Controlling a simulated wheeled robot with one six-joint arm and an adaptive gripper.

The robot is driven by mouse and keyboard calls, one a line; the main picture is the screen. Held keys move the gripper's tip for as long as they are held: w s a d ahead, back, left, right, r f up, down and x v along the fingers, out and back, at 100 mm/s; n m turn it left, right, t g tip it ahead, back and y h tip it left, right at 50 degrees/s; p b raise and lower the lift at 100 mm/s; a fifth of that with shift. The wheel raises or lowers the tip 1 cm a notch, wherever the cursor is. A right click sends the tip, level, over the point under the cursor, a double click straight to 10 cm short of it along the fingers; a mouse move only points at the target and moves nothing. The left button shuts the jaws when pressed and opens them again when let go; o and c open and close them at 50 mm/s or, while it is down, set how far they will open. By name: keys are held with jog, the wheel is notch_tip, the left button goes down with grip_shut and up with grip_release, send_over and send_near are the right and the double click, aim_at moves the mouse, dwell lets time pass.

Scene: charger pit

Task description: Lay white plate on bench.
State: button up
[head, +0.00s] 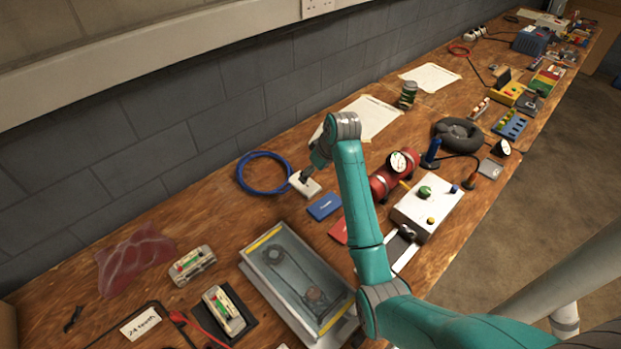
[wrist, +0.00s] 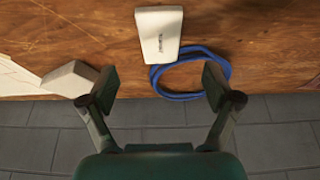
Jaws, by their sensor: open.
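I cannot tell the exact height of the fingers over the bench.
The blue cable (head: 262,173) lies beside the plate. A blue plate (head: 324,207) and a red plate (head: 339,232) lie nearer. A pale block (wrist: 72,78) is close to the left finger. A grey tray (head: 262,263) stands in front. The wall (head: 150,125) borders the bench.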

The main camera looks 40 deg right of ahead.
jog(key=shift+v, duration=1.8)
